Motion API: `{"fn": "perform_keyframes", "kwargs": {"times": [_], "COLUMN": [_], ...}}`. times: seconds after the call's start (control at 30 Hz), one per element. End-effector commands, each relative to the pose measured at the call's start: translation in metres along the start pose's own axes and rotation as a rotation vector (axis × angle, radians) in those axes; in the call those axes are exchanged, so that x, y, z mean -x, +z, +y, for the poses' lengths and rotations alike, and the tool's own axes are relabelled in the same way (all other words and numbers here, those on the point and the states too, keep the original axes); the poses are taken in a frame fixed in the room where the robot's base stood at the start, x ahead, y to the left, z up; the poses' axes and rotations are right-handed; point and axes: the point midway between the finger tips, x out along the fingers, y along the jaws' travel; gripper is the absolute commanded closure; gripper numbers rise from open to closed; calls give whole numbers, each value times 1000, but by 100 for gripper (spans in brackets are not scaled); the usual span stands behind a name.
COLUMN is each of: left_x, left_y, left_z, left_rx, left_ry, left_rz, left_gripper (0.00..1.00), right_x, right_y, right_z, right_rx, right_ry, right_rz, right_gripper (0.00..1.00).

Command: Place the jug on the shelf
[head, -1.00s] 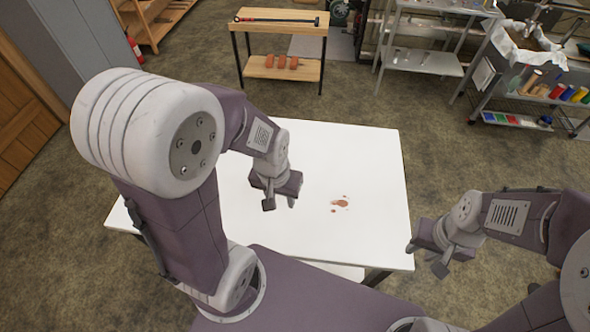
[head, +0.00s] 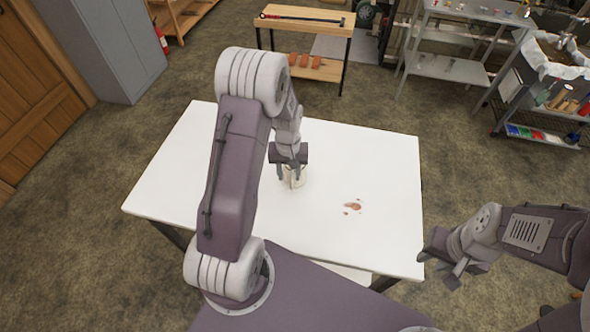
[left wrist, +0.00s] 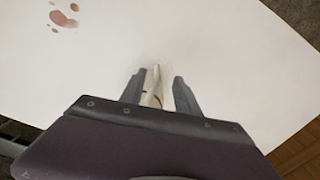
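A cream jug (head: 299,181) stands on the white table, partly hidden by my left gripper (head: 292,178), which is above it with fingers pointing down. In the left wrist view, a narrow cream part of the jug (left wrist: 152,90) lies between the two fingers of my left gripper (left wrist: 160,86). It is close to the left finger, and a gap shows before the right finger, so the gripper looks open around it. My right gripper (head: 440,268) is open and empty off the table's right front corner. Which shelf the task means is unclear.
The white table (head: 385,160) has brown spill spots (head: 353,206) right of the jug. A wooden bench with a lower shelf (head: 326,70) holds orange pieces at the back. A grey metal rack (head: 447,67) stands right of it. Floor lies between.

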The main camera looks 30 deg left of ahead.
Motion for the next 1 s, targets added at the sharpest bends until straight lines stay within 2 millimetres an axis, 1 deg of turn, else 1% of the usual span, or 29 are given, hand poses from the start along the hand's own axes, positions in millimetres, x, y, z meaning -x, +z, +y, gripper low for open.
{"fn": "perform_keyframes", "kwargs": {"times": [0.03, 0.1, 0.2, 0.3, 0.37, 0.5, 0.6, 0.7, 0.83, 0.87, 0.9, 1.0], "left_x": [-9, -19, -26, -29, -35, -62, -75, -79, -79, -79, -79, -79], "left_y": [2, 1, 1, 0, 0, 0, -1, -2, -2, -2, -2, -2], "left_z": [0, 0, 0, 1, 2, 5, 5, 5, 5, 5, 5, 5], "left_rx": [0, -1, -1, -1, -2, -2, -1, -1, -1, -1, -1, -1], "left_ry": [-2, -1, -1, 0, -1, -1, -1, 0, 0, 0, 0, 0], "left_rz": [-6, -5, -2, -1, -3, -5, -2, 0, 0, 0, 0, 0], "left_gripper": [62, 62, 62, 62, 62, 62, 62, 62, 62, 64, 76, 100], "right_x": [2, 3, 4, 4, 7, 13, 13, 13, 12, 12, 12, 12], "right_y": [0, 0, 0, 0, -1, -1, -1, -1, -1, -1, -1, -1], "right_z": [0, 0, 0, 0, 0, 0, 0, 0, 0, 0, 0, 0], "right_rx": [0, 0, 0, 0, 0, 0, 0, 0, 0, 0, 0, 0], "right_ry": [0, 0, 0, 0, 0, 0, 0, 0, 0, 0, 0, 0], "right_rz": [0, 0, 0, 0, 0, 0, 0, 0, 0, 0, 0, 0], "right_gripper": [68, 68, 68, 68, 68, 68, 68, 68, 68, 68, 68, 68]}}
